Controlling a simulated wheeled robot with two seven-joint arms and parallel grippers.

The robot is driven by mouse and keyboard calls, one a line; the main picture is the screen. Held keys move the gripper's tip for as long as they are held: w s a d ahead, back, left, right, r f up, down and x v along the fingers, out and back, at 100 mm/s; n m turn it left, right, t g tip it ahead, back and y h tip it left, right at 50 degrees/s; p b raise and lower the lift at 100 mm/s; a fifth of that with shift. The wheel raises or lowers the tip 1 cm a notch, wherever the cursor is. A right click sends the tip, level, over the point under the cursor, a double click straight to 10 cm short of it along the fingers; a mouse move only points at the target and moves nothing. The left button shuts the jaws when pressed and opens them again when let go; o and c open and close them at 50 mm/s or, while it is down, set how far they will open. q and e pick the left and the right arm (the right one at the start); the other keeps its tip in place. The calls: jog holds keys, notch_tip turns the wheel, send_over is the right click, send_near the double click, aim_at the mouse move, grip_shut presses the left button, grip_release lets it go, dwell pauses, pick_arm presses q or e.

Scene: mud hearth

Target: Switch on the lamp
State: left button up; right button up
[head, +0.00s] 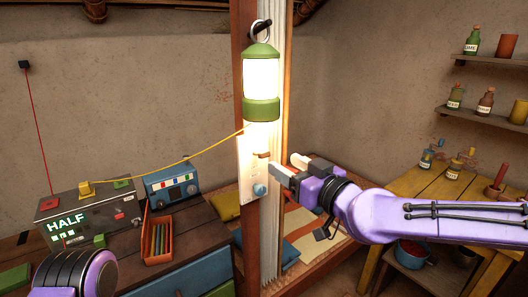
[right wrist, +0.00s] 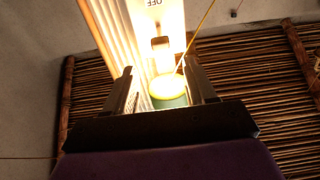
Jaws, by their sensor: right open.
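The lamp (head: 261,75), a glowing cylinder with a green cap and green base, hangs on the wooden post. Below it, a pale switch plate (head: 246,177) carries a small brownish lever (head: 264,155) near its top and a blue knob (head: 260,190) lower down. My right gripper (head: 284,166) is open and empty, just right of the plate near the lever. In the right wrist view, the lever (right wrist: 160,42) lies beyond the fingertips, beside an upside-down "OFF" label; the lamp's green part (right wrist: 168,93) shows between the fingers. Contact with the lever cannot be told. My left gripper is out of view.
A box with a "HALF" display (head: 66,225), a blue box (head: 171,185) and an orange tray (head: 146,233) stand on the left bench. A yellow cord (head: 170,172) runs to the post. A yellow table (head: 440,190) stands right, below shelves with bottles.

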aim_at(266, 153)
jog(key=p+x, duration=0.2)
jog(key=x, duration=0.7)
jog(key=shift+a, duration=0.15)
jog(key=c, duration=1)
jog(key=shift+o, duration=0.2)
jog(key=r+g+h+p, duration=0.1)
jog(key=p, duration=0.5)
jog(key=shift+w+a+r, duration=0.1)
jog(key=shift+p, duration=0.35)
jog(key=shift+f+g, duration=0.3)
jog(key=shift+f, duration=0.05)
jog(key=o, duration=1)
jog(key=shift+w, duration=0.1)
jog(key=shift+c, duration=0.2)
